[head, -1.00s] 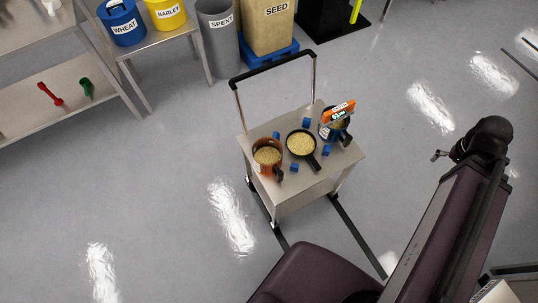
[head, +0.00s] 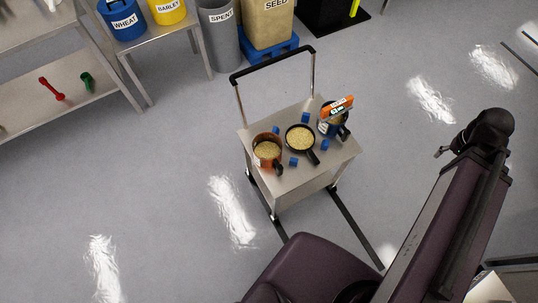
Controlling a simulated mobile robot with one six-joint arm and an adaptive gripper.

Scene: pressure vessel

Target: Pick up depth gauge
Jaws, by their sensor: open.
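My dark arm shows at the right, apart from the cart. My gripper is not visible.
Several small blue blocks (head: 294,161) lie between the pots. The cart has a tall black push handle (head: 272,63) at the back. Shelving (head: 70,110) and labelled bins (head: 220,35) stand at the back. The floor (head: 150,190) left of the cart is clear.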

